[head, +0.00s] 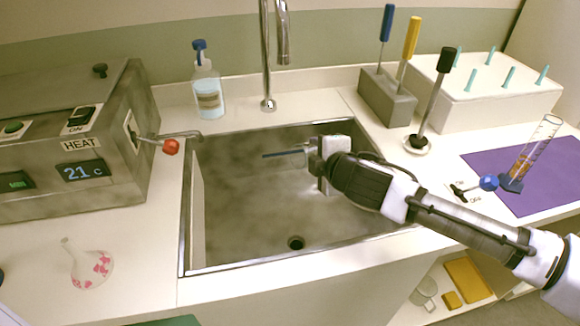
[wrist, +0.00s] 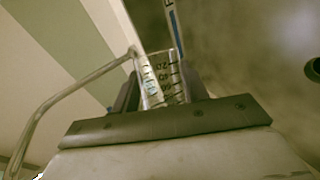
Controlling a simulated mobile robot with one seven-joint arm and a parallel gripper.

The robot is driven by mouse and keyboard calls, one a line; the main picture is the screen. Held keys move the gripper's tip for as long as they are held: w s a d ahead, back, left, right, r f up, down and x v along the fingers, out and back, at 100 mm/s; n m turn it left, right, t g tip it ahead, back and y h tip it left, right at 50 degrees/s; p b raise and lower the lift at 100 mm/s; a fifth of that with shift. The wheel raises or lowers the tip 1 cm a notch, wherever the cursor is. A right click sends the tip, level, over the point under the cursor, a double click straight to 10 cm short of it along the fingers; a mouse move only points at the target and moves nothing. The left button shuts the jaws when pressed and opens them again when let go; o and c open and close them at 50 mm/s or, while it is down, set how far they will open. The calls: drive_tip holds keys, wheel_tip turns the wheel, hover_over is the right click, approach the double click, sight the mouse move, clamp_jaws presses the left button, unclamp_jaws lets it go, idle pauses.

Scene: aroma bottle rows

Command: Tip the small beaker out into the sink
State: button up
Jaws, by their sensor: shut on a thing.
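My gripper (head: 312,156) is over the sink (head: 240,215), rolled onto its side and pointing left. In the wrist view my gripper (wrist: 160,92) is shut around the small beaker (wrist: 158,75), a clear vessel with dark scale marks. The beaker seems tipped well over, as the wall and tap lie sideways in that view. A narrow blue strip (wrist: 174,25) shows just beyond its mouth; I cannot tell what it is. The beaker's contents cannot be made out. In the head view the beaker is not clearly visible. The sink's drain (head: 296,243) is below and in front.
A tall tap (head: 268,60) stands behind the sink. A wash bottle (head: 207,90) is at the back left, a heater box (head: 75,140) at left. A grey tool block (head: 387,97) and a graduated cylinder (head: 532,155) on a purple mat (head: 515,190) stand at right.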

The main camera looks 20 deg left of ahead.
drive_tip(key=shift+w+d+f+m+g+y+p, duration=0.15)
drive_tip(key=shift+w+f+m+g+p, duration=0.2)
drive_tip(key=shift+p, duration=0.65)
drive_tip(key=shift+w+d+m+g+y+p, duration=0.15)
drive_tip(key=shift+m+g+p, duration=0.25)
drive_tip(key=shift+p, duration=0.55)
drive_tip(key=shift+f+m, duration=0.25)
drive_tip(key=shift+f, duration=0.1)
drive_tip(key=shift+p, duration=0.35)
